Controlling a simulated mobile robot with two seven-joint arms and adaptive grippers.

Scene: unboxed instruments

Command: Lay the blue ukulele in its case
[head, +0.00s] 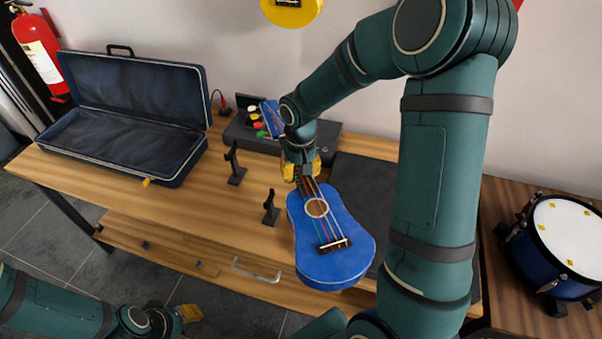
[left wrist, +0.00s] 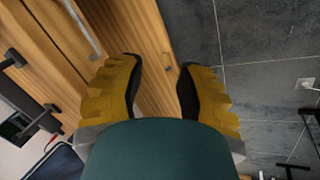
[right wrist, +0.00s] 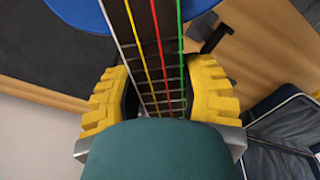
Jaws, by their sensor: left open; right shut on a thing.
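The blue ukulele (head: 310,254) is held with its body toward the front and its neck toward the wall, over the table's front part. My right gripper (head: 304,176) is shut on its neck near the head. The right wrist view shows the neck (right wrist: 155,60) with coloured strings between the yellow fingers (right wrist: 158,100). The dark blue case (head: 128,138) lies open at the table's left end, its lid raised at the back and its inside empty. My left gripper (head: 187,313) is open and empty, low in front of the table; its fingers also show apart in the left wrist view (left wrist: 160,85).
Two small black stands (head: 236,166) (head: 270,208) stand between case and ukulele. A dark box with coloured knobs (head: 258,126) is at the back, a dark mat (head: 358,190) at right. A blue drum (head: 558,245) stands far right. Bare wood (head: 200,205) lies front left.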

